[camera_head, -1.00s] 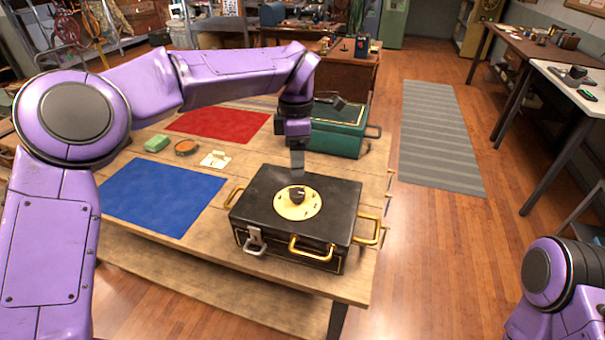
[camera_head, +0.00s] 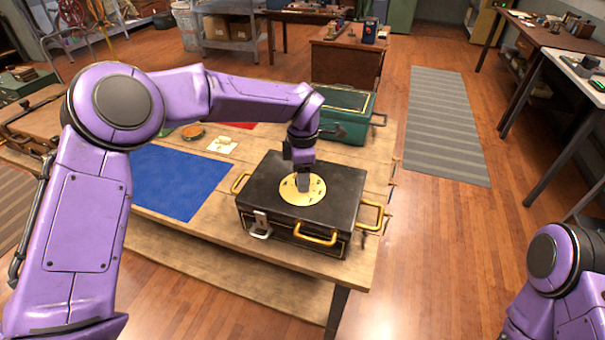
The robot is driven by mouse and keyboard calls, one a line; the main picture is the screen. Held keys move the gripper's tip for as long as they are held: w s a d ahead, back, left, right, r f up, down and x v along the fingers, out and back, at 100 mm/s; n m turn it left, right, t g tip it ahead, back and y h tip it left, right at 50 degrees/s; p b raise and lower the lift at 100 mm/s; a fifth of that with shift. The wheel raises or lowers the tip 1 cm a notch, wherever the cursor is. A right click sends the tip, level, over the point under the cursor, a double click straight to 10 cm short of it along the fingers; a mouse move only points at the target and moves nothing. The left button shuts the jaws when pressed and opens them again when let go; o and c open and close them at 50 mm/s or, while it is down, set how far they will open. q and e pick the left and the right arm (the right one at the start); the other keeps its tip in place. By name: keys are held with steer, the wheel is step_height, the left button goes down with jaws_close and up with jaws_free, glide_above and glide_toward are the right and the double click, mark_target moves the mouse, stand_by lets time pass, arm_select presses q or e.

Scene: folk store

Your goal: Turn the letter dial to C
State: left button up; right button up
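The letter dial is a round gold plate (camera_head: 290,193) with small dark marks on the lid of a black box (camera_head: 345,180). The box has gold handles and stands near the table's front right corner. My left gripper (camera_head: 303,184) points straight down over the dial's middle, its fingertips at the dark knob. The gripper hides the knob, so I cannot tell whether the fingers are closed on it. The marks are too small to read. My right arm shows at the lower right, but its gripper is out of view.
A blue mat (camera_head: 180,182) lies left of the box on the wooden table (camera_head: 215,255). A green box (camera_head: 345,128) stands behind, and a small white card (camera_head: 222,145) lies behind left. A silver latch (camera_head: 260,226) is on the black box's front.

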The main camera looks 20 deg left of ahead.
arm_select(q)
steer(key=c, duration=0.6)
steer(key=shift+n, duration=0.3)
steer(key=n+b, duration=0.2)
steer(key=n, duration=0.4)
steer(key=shift+f, duration=0.1)
steer(key=n+b, duration=0.2)
steer(key=n, duration=0.3)
steer(key=shift+w+n+b, duration=0.1)
steer(key=shift+n+b, duration=0.25)
steer(key=shift+n, duration=0.05)
steer(key=n+b, duration=0.3)
steer(key=n, duration=0.2)
steer(key=shift+n, duration=0.3)
steer(key=o, duration=1)
